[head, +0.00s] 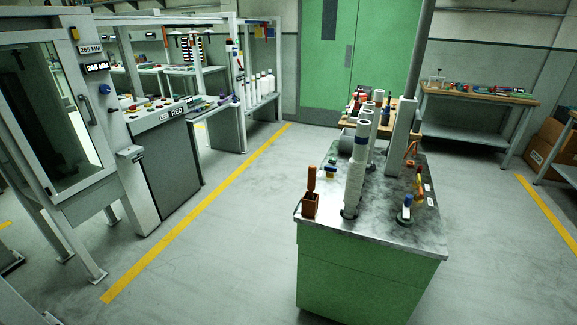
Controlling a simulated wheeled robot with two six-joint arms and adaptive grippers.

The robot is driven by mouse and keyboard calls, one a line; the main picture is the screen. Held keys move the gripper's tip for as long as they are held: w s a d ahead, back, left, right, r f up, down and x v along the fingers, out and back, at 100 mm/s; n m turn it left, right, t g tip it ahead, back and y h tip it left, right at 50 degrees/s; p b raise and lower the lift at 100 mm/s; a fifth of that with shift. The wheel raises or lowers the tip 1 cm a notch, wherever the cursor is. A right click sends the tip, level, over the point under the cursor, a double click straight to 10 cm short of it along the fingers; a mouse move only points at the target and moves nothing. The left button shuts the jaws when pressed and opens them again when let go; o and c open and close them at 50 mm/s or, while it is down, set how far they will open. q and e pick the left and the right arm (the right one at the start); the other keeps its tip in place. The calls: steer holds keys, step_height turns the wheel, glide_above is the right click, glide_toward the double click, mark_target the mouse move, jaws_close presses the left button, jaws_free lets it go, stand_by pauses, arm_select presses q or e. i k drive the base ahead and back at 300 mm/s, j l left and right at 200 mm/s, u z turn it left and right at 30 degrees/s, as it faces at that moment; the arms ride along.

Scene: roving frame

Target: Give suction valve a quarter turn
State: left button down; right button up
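I cannot tell for sure which part is the suction valve. On the metal top of the green cabinet (385,235), toward its right edge, stand a small red and yellow fitting (420,184) and a small white post with a blue part (407,206) on a dark round base. A small orange-red piece (411,149) sits farther back. They are too small to read their labels or a handle's angle. Neither of my grippers is in view.
Tall white cylinders (355,175) and a brown box with an upright handle (310,204) stand on the cabinet top. A machine with a glass door (55,120) is at left. Grey floor with a yellow line (200,210) is clear between them. A workbench (480,97) stands at back right.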

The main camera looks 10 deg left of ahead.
mark_target(331, 169)
steer(key=z, duration=0.5)
steer(key=i+j+z, duration=0.2)
steer(key=j+z, duration=0.15)
steer(key=i+j+z, duration=0.15)
steer(key=j+z, duration=0.2)
steer(key=i+j+z, duration=0.1)
steer(key=j+z, duration=0.25)
steer(key=j, duration=0.2)
steer(key=j+z, duration=0.4)
steer(key=i+j, duration=0.05)
steer(key=j, duration=0.05)
